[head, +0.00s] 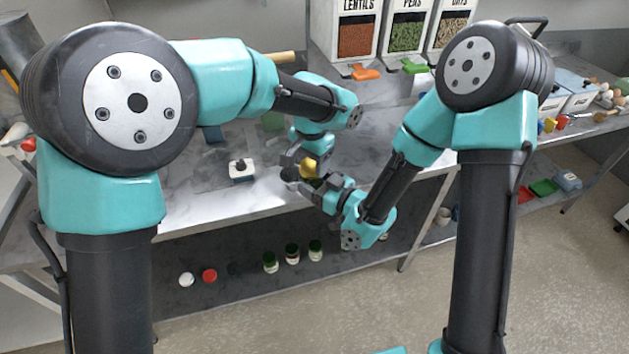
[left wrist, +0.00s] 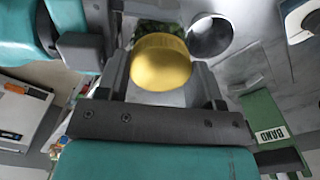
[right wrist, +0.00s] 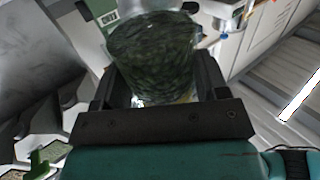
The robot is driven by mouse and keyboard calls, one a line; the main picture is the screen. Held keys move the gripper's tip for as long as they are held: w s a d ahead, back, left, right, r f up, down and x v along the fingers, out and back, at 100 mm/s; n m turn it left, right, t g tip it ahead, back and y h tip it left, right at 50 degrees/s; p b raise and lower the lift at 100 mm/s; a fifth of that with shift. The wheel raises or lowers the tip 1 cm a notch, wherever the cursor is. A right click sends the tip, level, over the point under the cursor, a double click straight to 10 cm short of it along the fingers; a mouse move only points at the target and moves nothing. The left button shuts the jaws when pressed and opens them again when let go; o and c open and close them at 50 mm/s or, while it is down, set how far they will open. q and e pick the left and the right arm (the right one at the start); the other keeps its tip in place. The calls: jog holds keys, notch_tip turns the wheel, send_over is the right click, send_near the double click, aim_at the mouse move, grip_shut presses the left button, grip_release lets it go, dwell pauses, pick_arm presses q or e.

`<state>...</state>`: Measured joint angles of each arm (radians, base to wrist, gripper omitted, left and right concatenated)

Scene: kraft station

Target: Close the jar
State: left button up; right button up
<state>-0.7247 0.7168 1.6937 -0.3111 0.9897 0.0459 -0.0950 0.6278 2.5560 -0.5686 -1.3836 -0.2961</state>
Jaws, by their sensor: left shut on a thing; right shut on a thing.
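The gold lid (head: 309,168) is near the front edge of the counter in the head view. My left gripper (head: 305,161) is shut on it, and the lid (left wrist: 160,63) fills the space between the fingers in the left wrist view. My right gripper (head: 318,186) is just below and is shut on the glass jar with dark green contents (right wrist: 153,52). Part of the jar shows just beyond the lid in the left wrist view (left wrist: 158,27). The lid and jar are very close; I cannot tell whether they touch. In the head view the jar is mostly hidden by the grippers.
A grey round cup (head: 290,174) stands close beside the grippers, near the counter edge. A white box with a dark top (head: 241,170) is to the left. Dispensers (head: 357,38) stand at the back. Several small jars (head: 292,254) sit on the lower shelf.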

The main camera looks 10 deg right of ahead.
pick_arm(q)
jog(key=m, duration=0.9)
jog(key=shift+m, duration=0.3)
jog(key=o, duration=1)
jog(key=shift+r, duration=0.1)
jog(key=shift+r, duration=2.15)
jog(key=shift+c, duration=0.3)
jog(key=n, duration=0.2)
jog(key=r+n, duration=0.1)
jog(key=n, duration=0.2)
jog(key=shift+r+n, duration=0.35)
jog(key=shift+n, duration=0.05)
jog(key=n, duration=0.2)
jog(key=r+n, duration=0.1)
jog(key=n, duration=0.3)
jog(key=shift+r, duration=0.4)
